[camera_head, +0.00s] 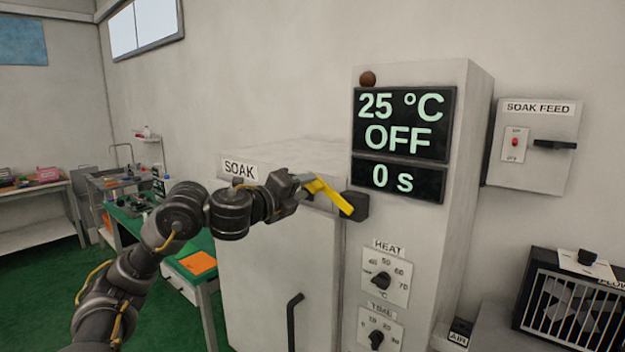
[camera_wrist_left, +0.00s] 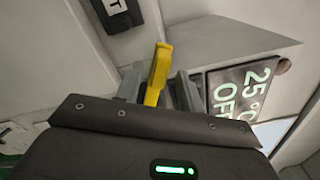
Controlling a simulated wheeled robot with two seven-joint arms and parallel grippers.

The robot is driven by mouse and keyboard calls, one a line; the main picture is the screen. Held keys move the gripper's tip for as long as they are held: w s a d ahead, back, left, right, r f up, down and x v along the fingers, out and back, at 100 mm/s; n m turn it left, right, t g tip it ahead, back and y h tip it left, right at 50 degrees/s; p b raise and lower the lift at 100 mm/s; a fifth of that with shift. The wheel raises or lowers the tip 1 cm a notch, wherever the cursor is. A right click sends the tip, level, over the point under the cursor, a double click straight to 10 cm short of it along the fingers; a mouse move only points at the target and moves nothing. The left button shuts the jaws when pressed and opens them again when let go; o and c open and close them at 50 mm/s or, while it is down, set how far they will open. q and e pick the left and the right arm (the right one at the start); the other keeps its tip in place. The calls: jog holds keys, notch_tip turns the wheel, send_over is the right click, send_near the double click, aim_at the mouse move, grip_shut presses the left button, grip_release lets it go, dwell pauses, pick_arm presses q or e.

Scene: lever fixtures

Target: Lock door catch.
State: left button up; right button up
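The door catch is a yellow lever (camera_head: 331,196) at the top right edge of the SOAK cabinet door (camera_head: 262,262). It slants down to the right, and its lower end lies against a dark block (camera_head: 357,206) on the control column. My left gripper (camera_head: 306,186) is at the lever's upper left end. In the left wrist view the lever (camera_wrist_left: 157,74) stands between the two fingers of my left gripper (camera_wrist_left: 158,92). The fingers are close on both sides of it; I cannot tell whether both touch it. The door looks closed. My right gripper is not in view.
The control column carries a display (camera_head: 403,124) reading 25 °C, OFF and 0 s, with HEAT (camera_head: 383,280) and TIME (camera_head: 377,338) knobs below. A dark door handle (camera_head: 293,322) stands out lower down. A SOAK FEED box (camera_head: 533,147) hangs at right. A green bench stands left.

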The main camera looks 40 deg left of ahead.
aim_at(307, 186)
pick_arm(q)
jog(key=shift+w, duration=1.6)
